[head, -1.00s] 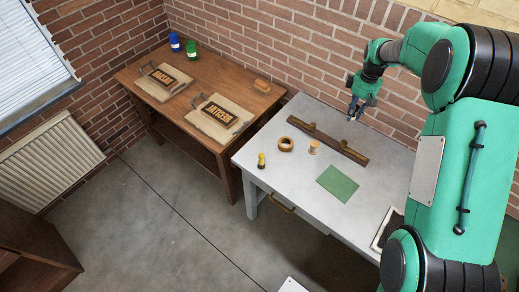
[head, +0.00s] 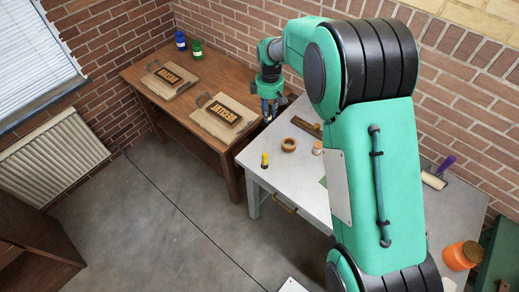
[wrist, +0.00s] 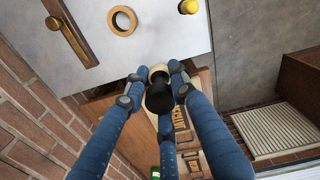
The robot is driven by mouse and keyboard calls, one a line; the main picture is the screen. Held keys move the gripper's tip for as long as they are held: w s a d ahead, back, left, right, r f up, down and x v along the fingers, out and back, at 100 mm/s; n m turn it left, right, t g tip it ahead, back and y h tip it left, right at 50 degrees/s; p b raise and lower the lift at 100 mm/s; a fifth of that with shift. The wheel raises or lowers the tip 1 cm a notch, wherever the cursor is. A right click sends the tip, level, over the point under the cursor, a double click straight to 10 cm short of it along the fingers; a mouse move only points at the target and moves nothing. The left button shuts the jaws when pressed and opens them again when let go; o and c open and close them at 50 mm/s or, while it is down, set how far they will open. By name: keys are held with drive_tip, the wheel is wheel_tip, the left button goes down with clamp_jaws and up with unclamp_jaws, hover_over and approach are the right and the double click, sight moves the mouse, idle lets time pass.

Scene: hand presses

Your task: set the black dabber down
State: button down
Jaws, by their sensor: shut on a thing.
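The black dabber (wrist: 159,96) is between my gripper's blue fingers in the wrist view, with a pale round part at its far end. My gripper (wrist: 155,88) is shut on it. In the head view my gripper (head: 268,112) is above the right end of the brown wooden table (head: 150,75), close to the grey table. The dabber cannot be made out clearly there. In the wrist view the wooden table shows behind the dabber and fingers; I cannot tell how high the dabber is above it.
Two boards with lettered blocks (head: 168,76) (head: 225,114) lie on the wooden table, with blue (head: 180,40) and green (head: 196,48) jars behind. The grey table (head: 262,190) bears a ring (head: 289,144), a yellow-topped piece (head: 265,160), a wooden bar (head: 306,126) and a roller (head: 434,181). A brick wall stands behind.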

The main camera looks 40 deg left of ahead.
drive_tip(key=s+a, duration=0.2)
drive_tip(key=s, duration=0.1)
hover_over(260, 149)
wheel_tip(260, 149, down, 11)
drive_tip(key=shift+a+n, duration=0.1)
drive_tip(key=shift+n, duration=0.2)
drive_tip(key=shift+f, duration=2.9)
drive_tip(key=shift+f, duration=0.1)
drive_tip(key=shift+f, duration=1.95)
drive_tip(key=shift+f, duration=0.15)
